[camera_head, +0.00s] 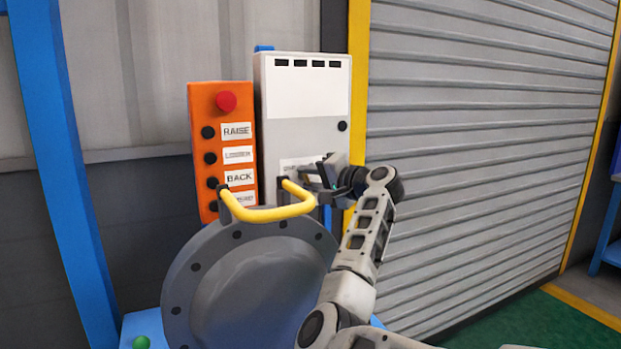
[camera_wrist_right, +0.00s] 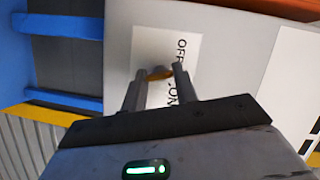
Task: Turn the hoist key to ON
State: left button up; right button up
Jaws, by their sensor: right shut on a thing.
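The hoist key (camera_wrist_right: 158,73) is a small brownish-yellow piece in front of a white label card (camera_wrist_right: 190,50) in the right wrist view. The card reads OFF and ON, with part of the lettering covered by a finger. My right gripper (camera_wrist_right: 157,78) has one finger on each side of the key and is shut on it. Which mark the key points to I cannot tell. In the head view my right gripper (camera_head: 318,179) reaches the lower part of the grey control box (camera_head: 303,138), and the key is hidden there. My left gripper is not in view.
An orange pendant (camera_head: 204,98) with a red button and several black buttons stands left of the box. A large grey flanged shell (camera_head: 258,280) with a yellow handle (camera_head: 262,213) is in front, close to my right arm. A roller shutter (camera_head: 480,140) lies to the right.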

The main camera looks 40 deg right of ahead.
jog(key=shift+f+m+t+h, duration=0.2)
jog(key=shift+m+t, duration=0.55)
jog(key=shift+m, duration=1.4)
jog(key=shift+f+m+t+h, duration=0.1)
jog(key=shift+m+t+h, duration=0.5)
jog(key=shift+m, duration=1.5)
jog(key=shift+f+m+t, duration=0.15)
jog(key=shift+m+t, duration=0.8)
jog(key=shift+m, duration=1.2)
jog(key=o, duration=1)
